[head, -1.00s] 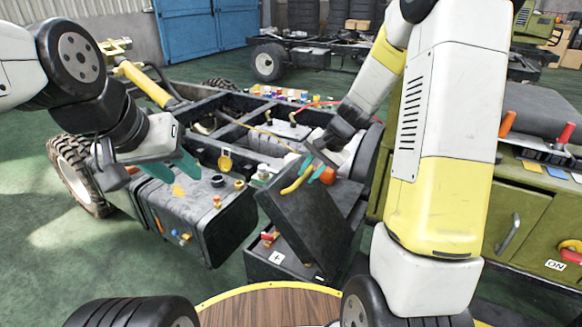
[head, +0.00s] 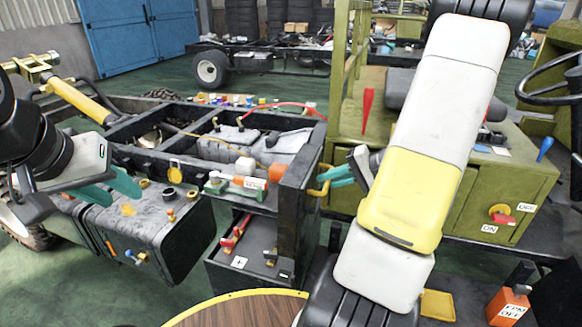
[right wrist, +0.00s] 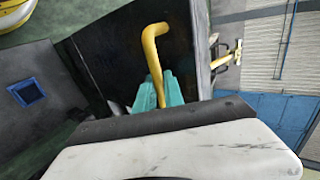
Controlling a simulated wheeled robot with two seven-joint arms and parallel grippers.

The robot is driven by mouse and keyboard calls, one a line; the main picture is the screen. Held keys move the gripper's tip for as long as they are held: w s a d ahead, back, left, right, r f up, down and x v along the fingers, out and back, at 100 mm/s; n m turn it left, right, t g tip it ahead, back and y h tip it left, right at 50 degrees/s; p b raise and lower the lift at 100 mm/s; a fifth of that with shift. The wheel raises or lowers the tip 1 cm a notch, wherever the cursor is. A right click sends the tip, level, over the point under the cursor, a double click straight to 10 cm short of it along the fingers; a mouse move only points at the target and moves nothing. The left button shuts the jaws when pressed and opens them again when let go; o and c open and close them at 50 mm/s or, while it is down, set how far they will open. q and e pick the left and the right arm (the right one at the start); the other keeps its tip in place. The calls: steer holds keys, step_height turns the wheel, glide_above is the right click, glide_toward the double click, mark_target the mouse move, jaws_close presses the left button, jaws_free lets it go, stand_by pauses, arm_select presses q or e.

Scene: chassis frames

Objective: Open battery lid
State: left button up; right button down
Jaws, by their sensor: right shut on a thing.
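The dark battery lid (head: 293,222) stands nearly upright and edge-on at the right side of the open battery box (head: 222,282). Its yellow handle (head: 320,188) is on the lid's right face. My right gripper (head: 338,176) is shut on this handle. In the right wrist view, the teal fingers (right wrist: 165,92) close around the yellow handle (right wrist: 154,45) against the dark lid (right wrist: 112,62). Inside the box, a battery with a plus label (head: 239,262) and red terminal parts shows. My left gripper (head: 108,190) is open and empty, above the black tank at left.
The black tank (head: 160,225) with small caps lies left of the box. The chassis frame (head: 150,118) stretches behind. A green cabinet (head: 500,195) with a red switch stands at right, close to my right arm. A wooden round surface (head: 235,312) is in front.

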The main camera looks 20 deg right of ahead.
steer(key=shift+s+d+f, duration=0.45)
steer(key=shift+s+d, duration=0.25)
steer(key=shift+d, duration=0.1)
steer(key=shift+s+d+f, duration=0.4)
steer(key=shift+s+d, duration=0.3)
steer(key=shift+d, duration=0.2)
steer(key=c, duration=1.5)
jaws_free()
steer(key=shift+d, duration=0.1)
steer(key=shift+o, duration=0.2)
steer(key=shift+r, duration=0.15)
steer(key=v, duration=0.7)
steer(key=shift+s+d, duration=0.2)
steer(key=shift+d, duration=0.05)
steer(key=shift+r, duration=0.1)
